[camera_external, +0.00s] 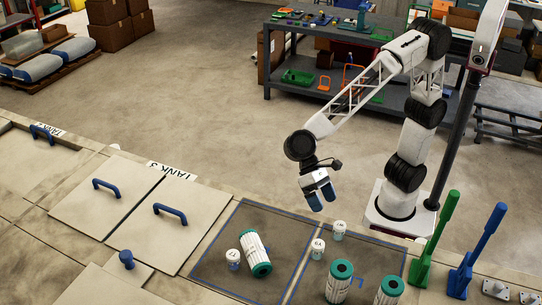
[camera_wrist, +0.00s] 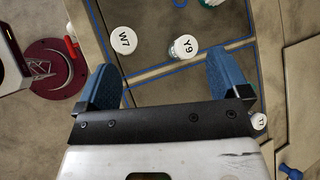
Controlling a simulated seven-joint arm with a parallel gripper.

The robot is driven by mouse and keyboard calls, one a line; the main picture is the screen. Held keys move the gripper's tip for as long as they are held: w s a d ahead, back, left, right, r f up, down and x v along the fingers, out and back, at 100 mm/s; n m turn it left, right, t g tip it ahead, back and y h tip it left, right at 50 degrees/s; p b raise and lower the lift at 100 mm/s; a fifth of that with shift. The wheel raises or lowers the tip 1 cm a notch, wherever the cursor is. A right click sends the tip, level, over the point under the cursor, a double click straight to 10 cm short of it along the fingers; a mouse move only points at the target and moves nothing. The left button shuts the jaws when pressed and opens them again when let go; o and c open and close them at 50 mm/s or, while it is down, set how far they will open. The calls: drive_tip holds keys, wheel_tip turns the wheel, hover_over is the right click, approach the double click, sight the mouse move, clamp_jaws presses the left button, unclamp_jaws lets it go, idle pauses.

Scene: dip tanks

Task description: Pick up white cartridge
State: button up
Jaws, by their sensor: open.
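White cartridges with teal ends are on the grey, blue-lined worktop. One cartridge (camera_external: 256,254) in the left section appears to lie on its side. Two others, a middle cartridge (camera_external: 339,284) and a right cartridge (camera_external: 388,291), stand upright at the front right.
Small white-lidded jars stand nearby: W7 (camera_wrist: 123,40), Y9 (camera_wrist: 185,47) and a left jar (camera_external: 233,259). Closed tank lids with blue handles (camera_external: 170,212) lie left. A green lever (camera_external: 434,240) and a blue lever (camera_external: 477,252) rise at the right. Space around my gripper looks clear.

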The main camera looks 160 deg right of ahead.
drive_tip(key=w+d+f+m+t+y, duration=0.1)
drive_tip(key=w+d+m, duration=0.15)
drive_tip(key=d, duration=0.35)
drive_tip(key=w+d+f+m+t, duration=0.1)
drive_tip(key=w+d+m+t, duration=0.15)
drive_tip(key=d, duration=0.35)
drive_tip(key=m+t, duration=0.2)
drive_tip(key=m, duration=0.1)
approach(249, 239)
drive_tip(key=f, duration=0.2)
drive_tip(key=shift+s+a+f, duration=0.15)
drive_tip(key=shift+s+f, duration=0.15)
drive_tip(key=shift+f, duration=0.6)
drive_tip(key=shift+a+g, duration=0.1)
drive_tip(key=shift+g, duration=0.15)
drive_tip(key=shift+x, duration=1.25)
drive_tip(key=shift+w, duration=0.1)
drive_tip(key=shift+x, duration=2.55)
drive_tip(key=shift+w+r, duration=0.1)
